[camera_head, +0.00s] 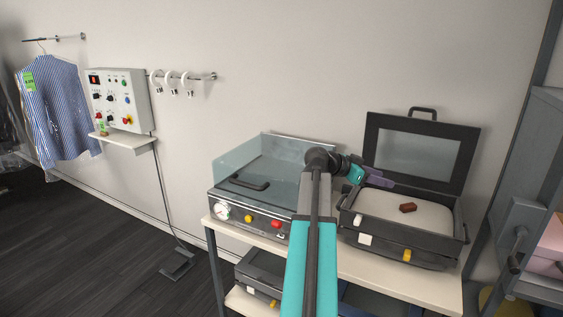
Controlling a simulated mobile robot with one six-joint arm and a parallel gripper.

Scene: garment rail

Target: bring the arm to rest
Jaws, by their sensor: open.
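My arm reaches up from the bottom centre, over the cart, and bends to the right at its far end. My gripper (378,179) is at the left edge of the open black case (347,215), close to its raised lid (462,158). The gripper is small in this view and its fingertips are hard to make out. I see nothing held in it. A small brown block (407,208) lies on the pale pad (375,207) inside the case, apart from the gripper and to its right.
A machine with a clear cover (238,160) and a gauge (222,210) stands left of my arm on the cart top (400,286). A control box (118,98), a hook rail (204,77) and a striped shirt (58,108) are on the wall. Grey shelving (530,150) borders the right. Floor at left is mostly clear.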

